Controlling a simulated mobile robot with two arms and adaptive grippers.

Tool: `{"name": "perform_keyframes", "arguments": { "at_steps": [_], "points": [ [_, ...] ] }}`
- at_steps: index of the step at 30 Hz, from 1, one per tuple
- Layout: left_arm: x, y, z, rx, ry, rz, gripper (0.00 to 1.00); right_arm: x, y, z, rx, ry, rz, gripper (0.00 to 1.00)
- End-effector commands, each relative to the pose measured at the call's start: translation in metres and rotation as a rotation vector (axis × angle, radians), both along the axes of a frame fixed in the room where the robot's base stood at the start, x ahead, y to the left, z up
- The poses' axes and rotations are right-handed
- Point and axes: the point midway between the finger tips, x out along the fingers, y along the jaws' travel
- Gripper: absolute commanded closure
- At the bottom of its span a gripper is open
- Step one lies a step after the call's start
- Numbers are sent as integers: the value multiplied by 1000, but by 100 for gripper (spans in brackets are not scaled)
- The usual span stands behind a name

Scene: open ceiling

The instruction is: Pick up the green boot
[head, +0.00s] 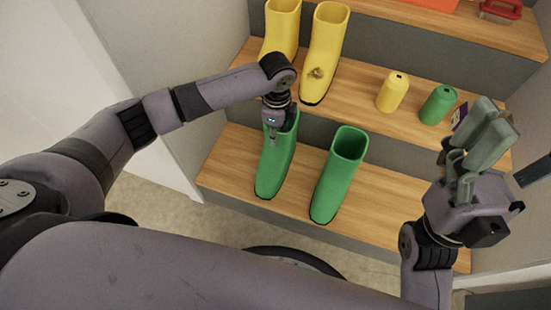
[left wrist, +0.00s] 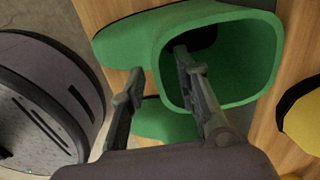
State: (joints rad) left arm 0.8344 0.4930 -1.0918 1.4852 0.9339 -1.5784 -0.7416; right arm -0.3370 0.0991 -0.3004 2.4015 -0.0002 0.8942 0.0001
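Two green boots stand on the lowest wooden step: a left one (head: 273,170) and a right one (head: 338,175). My left gripper (head: 272,130) is at the top of the left boot, pointing down. In the left wrist view, its fingers (left wrist: 160,72) are apart, one inside the opening of a green boot (left wrist: 265,50) and one outside, with the rim between them. Contact with the rim cannot be made out. More green (left wrist: 165,120) shows below that opening. My right gripper (head: 490,122) is raised at the right, empty, with its fingertips apart.
Two yellow boots (head: 325,45) stand on the step above (head: 365,75), with a yellow can (head: 392,92) and a green can (head: 438,105) to their right. An orange item and a red-handled item (head: 500,10) are higher up. A wall (head: 160,40) borders the steps at left.

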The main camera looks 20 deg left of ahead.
Motion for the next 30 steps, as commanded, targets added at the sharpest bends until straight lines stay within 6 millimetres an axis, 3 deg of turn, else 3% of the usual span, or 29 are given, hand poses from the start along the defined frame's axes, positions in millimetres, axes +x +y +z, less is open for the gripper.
{"name": "perform_keyframes", "arguments": {
  "at_steps": [1, 8, 18, 30],
  "points": [
    [0, 1, -14, 2, 2, 1, 71, 1, 0, -9, 0, -9, 0, 26],
    [0, 2, -41, 1, 0, 0, 71, 6, 2, 3, -7, -78, -5, 26],
    [0, 2, -44, 1, 0, 0, 71, 7, 3, 9, -9, -88, -5, 26],
    [0, 2, -44, 1, 0, 0, 98, 7, 3, 8, -9, -88, -5, 26]
  ]
}}
